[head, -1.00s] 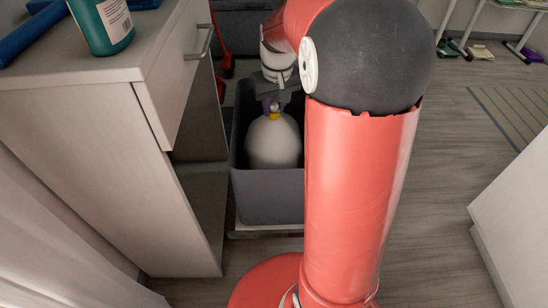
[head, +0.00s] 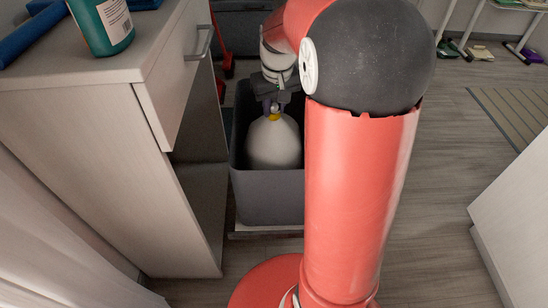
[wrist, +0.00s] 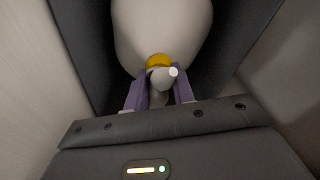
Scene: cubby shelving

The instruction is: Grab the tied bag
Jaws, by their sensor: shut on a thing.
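The tied bag (head: 274,143) is white and rounded, with a yellow tie at its neck. It sits inside a dark grey bin (head: 268,190). In the wrist view the bag (wrist: 163,28) fills the top middle, with the yellow tie (wrist: 158,60) close to the fingers. My gripper (head: 270,106) is above the bag, its purple fingers on both sides of the neck. In the wrist view my gripper (wrist: 159,88) is shut on the bag's knotted top. The bag's underside is hidden by the bin's front wall.
A pale cabinet (head: 80,150) with a drawer stands left of the bin, close to it. A green bottle (head: 102,24) and a blue roll (head: 30,36) are on its top. Open wooden floor (head: 430,200) lies to the right. A white unit (head: 520,215) stands at the far right.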

